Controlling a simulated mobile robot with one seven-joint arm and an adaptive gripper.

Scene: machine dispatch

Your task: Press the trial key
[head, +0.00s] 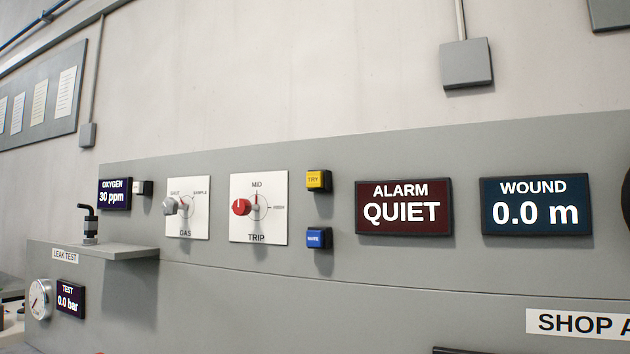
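A yellow key (318,181) marked TRY sits on the grey panel (400,270), right of the trip dial. A blue key (319,238) is below it; its small label is hard to read. The alarm display (403,207) to the right of the keys reads QUIET. My gripper is not in view, and nothing is seen touching either key.
The trip dial (242,207) with a red knob and the gas dial (170,206) are left of the keys. The oxygen display (115,194) reads 30 ppm. The wound display (536,205) reads 0.0 m. A leak test shelf (125,252) juts out at left.

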